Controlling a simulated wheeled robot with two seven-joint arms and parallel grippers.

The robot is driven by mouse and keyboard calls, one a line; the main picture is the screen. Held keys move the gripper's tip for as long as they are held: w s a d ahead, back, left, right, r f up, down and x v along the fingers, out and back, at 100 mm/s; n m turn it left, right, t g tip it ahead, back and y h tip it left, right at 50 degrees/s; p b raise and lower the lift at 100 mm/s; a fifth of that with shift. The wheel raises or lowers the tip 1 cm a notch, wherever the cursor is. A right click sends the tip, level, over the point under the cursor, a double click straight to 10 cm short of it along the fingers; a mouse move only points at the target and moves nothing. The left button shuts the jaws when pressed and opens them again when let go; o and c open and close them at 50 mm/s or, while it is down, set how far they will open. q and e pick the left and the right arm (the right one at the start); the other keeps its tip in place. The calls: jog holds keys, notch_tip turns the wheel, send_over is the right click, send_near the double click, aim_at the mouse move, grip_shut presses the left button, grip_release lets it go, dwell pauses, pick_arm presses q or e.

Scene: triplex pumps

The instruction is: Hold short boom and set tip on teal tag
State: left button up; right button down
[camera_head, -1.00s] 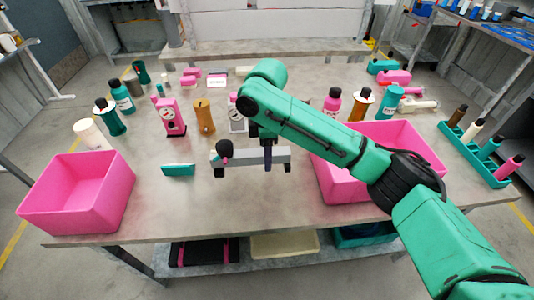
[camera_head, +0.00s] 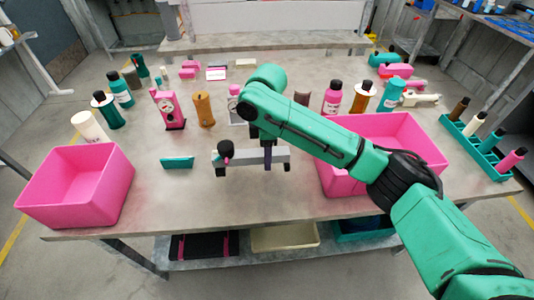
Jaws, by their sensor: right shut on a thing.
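The teal tag (camera_head: 177,162) lies on the table left of centre. A short grey bar (camera_head: 278,156), which looks like the short boom, is to its right, with dark pieces below it and a black and pink knob (camera_head: 225,149) at its left end. My right gripper (camera_head: 267,162) is shut on the bar near its right half; its arm hides part of the grip. The bar's left end is apart from the tag. I cannot tell whether the bar touches the table. My left gripper is out of view.
Pink bins stand at the left (camera_head: 76,190) and right (camera_head: 340,178) of the table. A teal rack (camera_head: 470,146) with several bottles is at the far right. Bottles and a pink gauge stand (camera_head: 168,112) are farther back. Bare table surrounds the tag.

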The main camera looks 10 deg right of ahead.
aim_at(267, 177)
jog(key=shift+f+b, duration=0.8)
jog(key=shift+f, duration=1.95)
